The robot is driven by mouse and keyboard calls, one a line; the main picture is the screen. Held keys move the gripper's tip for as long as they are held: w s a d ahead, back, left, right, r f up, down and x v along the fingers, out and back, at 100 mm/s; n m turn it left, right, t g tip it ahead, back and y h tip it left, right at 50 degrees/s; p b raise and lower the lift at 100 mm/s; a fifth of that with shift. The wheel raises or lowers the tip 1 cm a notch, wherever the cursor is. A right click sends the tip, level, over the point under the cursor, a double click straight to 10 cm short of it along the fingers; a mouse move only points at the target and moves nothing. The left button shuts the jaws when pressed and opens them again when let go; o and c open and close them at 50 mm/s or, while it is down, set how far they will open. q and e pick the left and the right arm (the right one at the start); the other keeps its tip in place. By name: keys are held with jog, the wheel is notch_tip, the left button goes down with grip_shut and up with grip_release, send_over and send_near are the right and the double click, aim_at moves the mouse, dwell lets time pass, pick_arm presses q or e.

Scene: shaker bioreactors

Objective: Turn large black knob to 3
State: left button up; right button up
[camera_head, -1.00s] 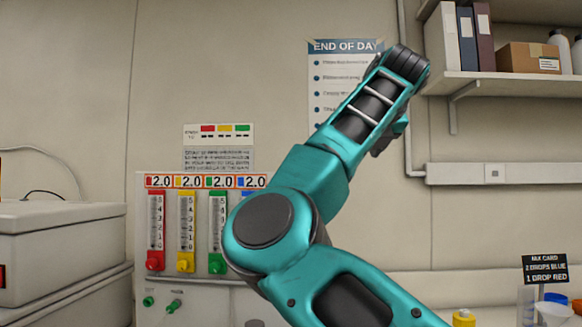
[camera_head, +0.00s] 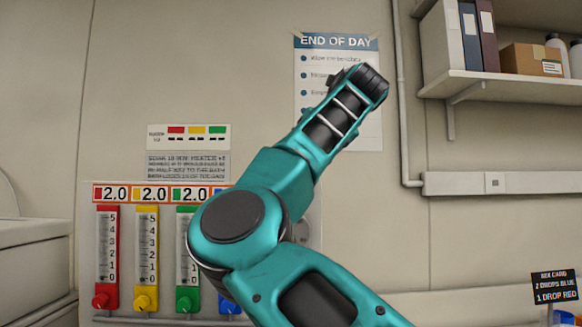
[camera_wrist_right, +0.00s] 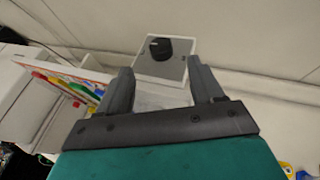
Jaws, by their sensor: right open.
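A large black knob (camera_wrist_right: 160,48) sits on a pale grey square panel (camera_wrist_right: 148,68) in the right wrist view. Its pointer and the numbers around it are too small to read. My right gripper (camera_wrist_right: 160,66) is open and empty. Its two dark fingers point toward the panel, and the knob shows between and beyond their tips, with a gap left. In the head view my teal right arm crosses the middle and hides part of the equipment; neither the knob nor the right gripper's fingers can be made out there. My left gripper is not in view.
A flowmeter panel with red (camera_head: 105,297), yellow (camera_head: 146,297) and green (camera_head: 188,298) knobs stands at the lower left, its displays reading 2.0. An END OF DAY poster (camera_head: 310,62) hangs behind my arm. A shelf (camera_head: 500,84) and a sign (camera_head: 555,288) are at right.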

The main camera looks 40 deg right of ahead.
jog(key=p+x, duration=0.2)
jog(key=x, duration=0.6)
jog(key=shift+w+f, duration=0.1)
jog(key=shift+w, duration=0.05)
jog(key=shift+w+d+f, duration=0.1)
jog(key=shift+w, duration=0.05)
jog(key=c, duration=0.9)
jog(key=shift+c, duration=0.7)
